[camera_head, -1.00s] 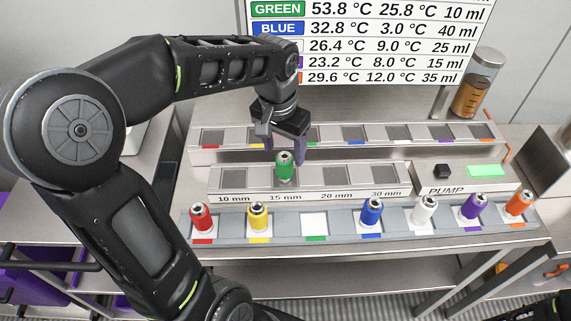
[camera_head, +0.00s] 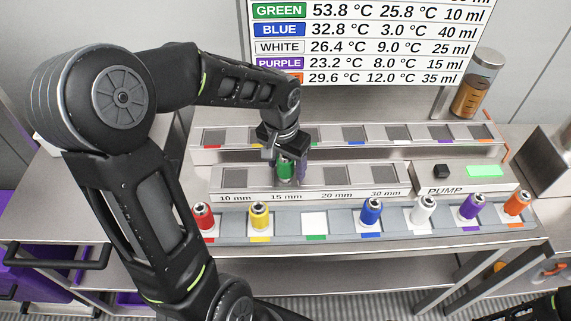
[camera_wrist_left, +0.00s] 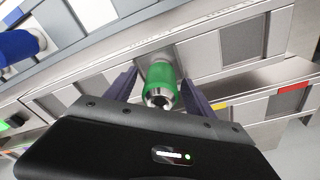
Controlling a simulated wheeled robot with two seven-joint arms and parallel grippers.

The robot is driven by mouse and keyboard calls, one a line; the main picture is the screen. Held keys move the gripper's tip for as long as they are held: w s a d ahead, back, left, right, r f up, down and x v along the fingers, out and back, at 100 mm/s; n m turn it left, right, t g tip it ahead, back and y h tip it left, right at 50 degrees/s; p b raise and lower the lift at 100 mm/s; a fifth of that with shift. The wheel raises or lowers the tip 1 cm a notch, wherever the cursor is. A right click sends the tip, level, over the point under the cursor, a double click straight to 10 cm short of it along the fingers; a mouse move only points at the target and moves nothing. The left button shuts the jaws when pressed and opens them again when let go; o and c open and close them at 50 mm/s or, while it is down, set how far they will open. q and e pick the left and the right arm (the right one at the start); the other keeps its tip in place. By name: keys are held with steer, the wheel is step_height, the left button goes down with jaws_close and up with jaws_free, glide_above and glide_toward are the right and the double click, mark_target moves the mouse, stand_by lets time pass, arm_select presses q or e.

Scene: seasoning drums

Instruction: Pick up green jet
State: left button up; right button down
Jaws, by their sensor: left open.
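The green jet (camera_head: 285,169) stands upright at the 15 mm place of the middle rack (camera_head: 250,184). My left gripper (camera_head: 286,172) is lowered over it from above, with its fingers on either side. In the left wrist view the green jet (camera_wrist_left: 160,84) lies between the two purple fingers, with its metal top towards the palm. The fingers (camera_wrist_left: 160,90) are open, with gaps beside the jet. The jet's top is partly hidden by the gripper in the head view. My right gripper is not clearly seen; only dark arm parts show at the lower right.
Red (camera_head: 204,216), yellow (camera_head: 259,216), blue (camera_head: 371,212), white (camera_head: 424,210), purple (camera_head: 473,207) and orange (camera_head: 516,204) jets stand in the front rack. Its green-marked slot (camera_head: 315,224) is empty. The back rack (camera_head: 320,136) and the pump (camera_head: 455,174) are close behind.

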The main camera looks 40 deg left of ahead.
arm_select(q)
steer(key=shift+c, duration=0.2)
stand_by(0.3)
jaws_close()
stand_by(0.5)
